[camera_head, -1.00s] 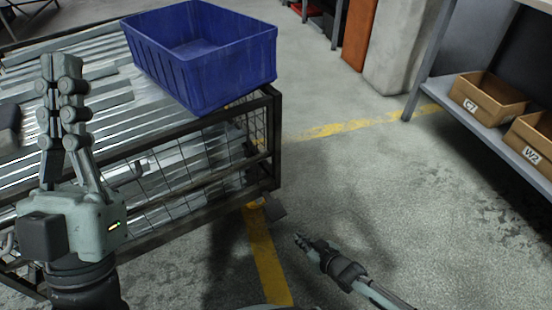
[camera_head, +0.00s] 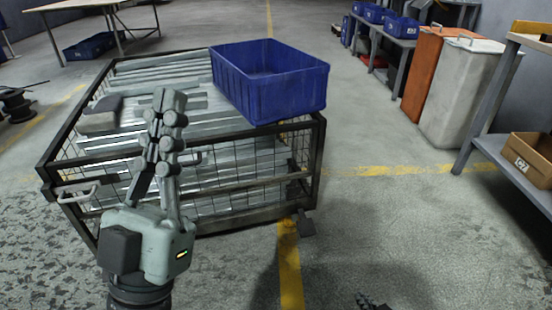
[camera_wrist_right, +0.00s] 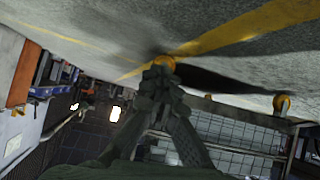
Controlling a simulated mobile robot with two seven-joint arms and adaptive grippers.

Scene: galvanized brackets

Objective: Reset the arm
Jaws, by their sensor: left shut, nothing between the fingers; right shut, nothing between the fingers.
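My left gripper (camera_head: 169,98) stands upright in front of the wire cage in the head view. Its fingers are shut with nothing between them. My right gripper (camera_head: 367,300) shows only as a small tip at the bottom edge of the head view, low over the floor. In the right wrist view its fingers (camera_wrist_right: 160,72) are together and empty, with the floor and the cage's castors beyond them.
A wire cage (camera_head: 250,212) holds galvanized metal lengths (camera_head: 180,75). A blue bin (camera_head: 275,97) and a grey block (camera_head: 100,115) rest on top. A shelf with a cardboard box (camera_head: 530,160) stands at right. The floor between is open.

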